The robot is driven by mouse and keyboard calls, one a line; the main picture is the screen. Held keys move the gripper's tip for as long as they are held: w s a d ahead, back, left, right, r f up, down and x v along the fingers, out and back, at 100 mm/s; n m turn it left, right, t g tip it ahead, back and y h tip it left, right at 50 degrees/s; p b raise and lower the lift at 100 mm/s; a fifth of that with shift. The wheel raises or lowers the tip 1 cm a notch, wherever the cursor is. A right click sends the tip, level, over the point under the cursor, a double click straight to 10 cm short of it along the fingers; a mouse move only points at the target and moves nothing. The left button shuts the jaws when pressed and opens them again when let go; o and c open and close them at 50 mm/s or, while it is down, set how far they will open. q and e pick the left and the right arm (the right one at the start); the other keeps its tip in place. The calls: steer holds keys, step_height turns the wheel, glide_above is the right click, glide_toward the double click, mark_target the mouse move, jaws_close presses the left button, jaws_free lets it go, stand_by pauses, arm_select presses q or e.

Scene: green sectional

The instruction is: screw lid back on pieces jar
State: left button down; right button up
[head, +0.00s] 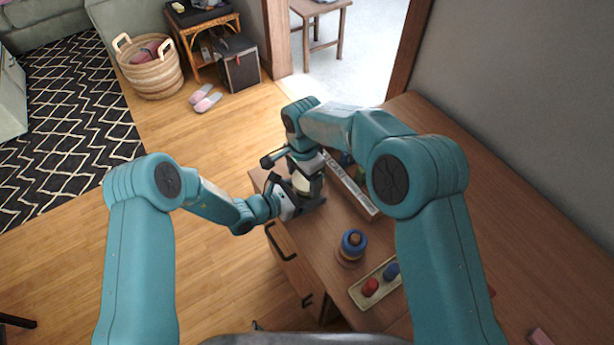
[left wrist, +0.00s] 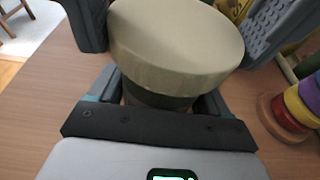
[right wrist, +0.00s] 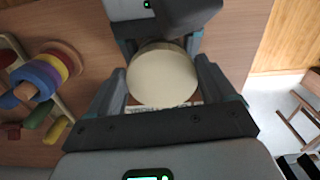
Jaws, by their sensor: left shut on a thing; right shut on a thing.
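The pieces jar (left wrist: 160,98) stands upright near the left edge of the wooden table. Only a dark strip of its body shows below the wide cream lid (left wrist: 175,45). The lid sits level on the jar's top; I cannot tell how tight it is. My left gripper (head: 300,204) is shut on the jar body, below the lid. My right gripper (head: 304,170) comes from above and is shut on the lid, which shows between its fingers in the right wrist view (right wrist: 162,75). In the head view both grippers hide most of the jar.
A long lettered box (head: 358,200) lies close beside the jar. A ring stacker (head: 352,243) and a tray (head: 357,290) with red and blue pieces stand nearer me. An open drawer (head: 290,258) juts from the table's left side.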

steer(key=m, duration=0.5)
steer(key=shift+w+a+m, duration=0.1)
steer(key=shift+w+m, duration=0.2)
steer(key=shift+m, duration=0.1)
steer(key=m, duration=0.3)
steer(key=shift+w, duration=0.15)
steer(key=m, duration=0.4)
steer(key=shift+w+m, duration=0.25)
steer(key=shift+m, duration=0.05)
steer(key=m, duration=0.3)
steer(key=shift+w+d+m, duration=0.15)
steer(key=shift+d+m, duration=0.05)
steer(key=shift+m, duration=0.1)
steer(key=o, duration=0.9)
steer(key=shift+r, duration=0.1)
